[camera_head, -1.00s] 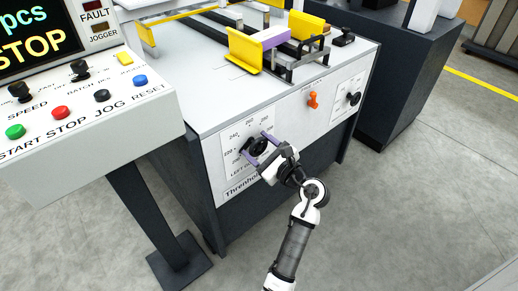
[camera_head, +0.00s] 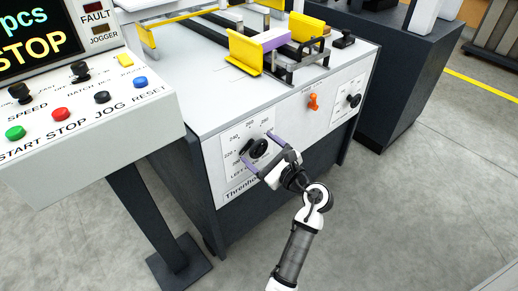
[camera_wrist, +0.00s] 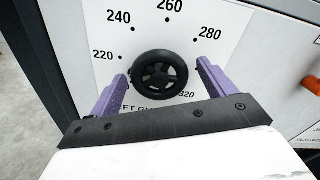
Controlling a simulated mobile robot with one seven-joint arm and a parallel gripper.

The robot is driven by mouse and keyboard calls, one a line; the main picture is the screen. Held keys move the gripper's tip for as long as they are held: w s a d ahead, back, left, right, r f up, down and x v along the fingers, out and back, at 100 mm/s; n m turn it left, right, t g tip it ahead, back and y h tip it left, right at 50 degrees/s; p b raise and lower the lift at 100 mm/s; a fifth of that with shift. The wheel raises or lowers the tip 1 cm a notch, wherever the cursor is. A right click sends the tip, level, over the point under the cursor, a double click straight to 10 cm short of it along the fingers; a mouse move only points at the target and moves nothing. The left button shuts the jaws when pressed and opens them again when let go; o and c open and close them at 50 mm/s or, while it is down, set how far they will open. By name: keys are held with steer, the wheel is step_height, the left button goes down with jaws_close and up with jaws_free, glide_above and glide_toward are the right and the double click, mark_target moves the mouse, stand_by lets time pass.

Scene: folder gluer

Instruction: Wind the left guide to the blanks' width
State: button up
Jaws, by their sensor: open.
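The left guide's black handwheel (camera_head: 258,148) sits on a white dial plate (camera_head: 231,144) on the machine's front. In the wrist view the handwheel (camera_wrist: 160,74) lies between and beyond the fingertips, with dial numbers from 220 to 320 around it. My gripper (camera_head: 257,151) is open, with one purple finger on each side of the wheel. In the wrist view my gripper (camera_wrist: 163,78) shows clear gaps to the wheel. The yellow guides (camera_head: 245,52) stand on top, with a purple blank stack (camera_head: 274,39) beside the nearer one. The dial's lower part is partly hidden by my gripper.
An orange lever (camera_head: 313,101) and a second black knob (camera_head: 354,100) are on the same front panel to the right. The control console (camera_head: 90,120) with its buttons stands at left. Floor in front of the machine is free.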

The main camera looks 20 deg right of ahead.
steer(key=b+v, duration=0.1)
steer(key=v, duration=1.1)
steer(key=shift+s, duration=0.35)
steer(key=shift+r, duration=0.1)
